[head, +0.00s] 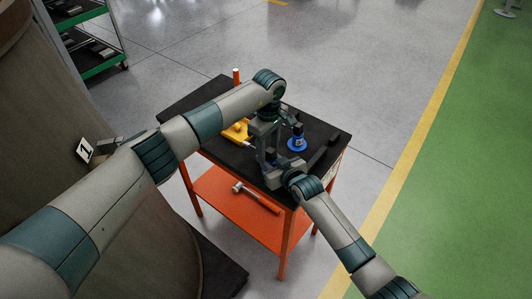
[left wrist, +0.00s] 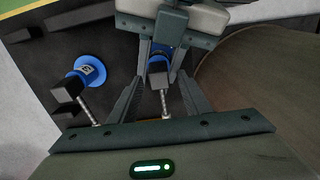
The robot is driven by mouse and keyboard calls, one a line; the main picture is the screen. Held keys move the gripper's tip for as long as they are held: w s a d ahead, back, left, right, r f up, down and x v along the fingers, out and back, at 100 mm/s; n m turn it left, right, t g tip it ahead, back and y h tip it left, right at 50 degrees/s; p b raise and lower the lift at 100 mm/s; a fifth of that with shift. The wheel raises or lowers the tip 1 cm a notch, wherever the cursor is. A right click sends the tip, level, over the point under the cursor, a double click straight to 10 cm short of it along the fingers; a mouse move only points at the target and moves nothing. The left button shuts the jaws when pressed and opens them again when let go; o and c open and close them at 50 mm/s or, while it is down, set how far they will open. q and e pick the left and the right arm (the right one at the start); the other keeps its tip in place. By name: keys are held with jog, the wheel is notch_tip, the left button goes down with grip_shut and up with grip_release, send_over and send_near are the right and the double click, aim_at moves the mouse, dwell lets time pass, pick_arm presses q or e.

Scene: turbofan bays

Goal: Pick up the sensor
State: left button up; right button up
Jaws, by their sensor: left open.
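A sensor (left wrist: 158,80) with a blue collar, dark block and silver rod is between the jaws of my right gripper (left wrist: 163,50), which appear shut on it. My left gripper (left wrist: 158,92) is open, its two fingers on either side of this sensor's block and rod, with no grip visible. In the head view, my left gripper (head: 265,145) and right gripper (head: 270,166) meet over the cart, and the held sensor is mostly hidden. A second sensor (head: 297,143) with a round blue base stands on the black cart top; it also shows in the left wrist view (left wrist: 88,70).
The orange cart (head: 240,208) has a black top and a lower shelf with a hammer (head: 255,197). A yellow part (head: 236,133) and an orange cylinder (head: 236,76) are on top. A large brown cylindrical body (head: 150,230) stands at the left. A green rack (head: 90,45) stands behind.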

pick_arm(q)
jog(key=shift+c, duration=0.4)
grip_shut()
notch_tip(320, 180, up, 18)
dwell(0.4)
pick_arm(e)
jog(key=o, duration=1.2)
jog(key=shift+c, duration=0.2)
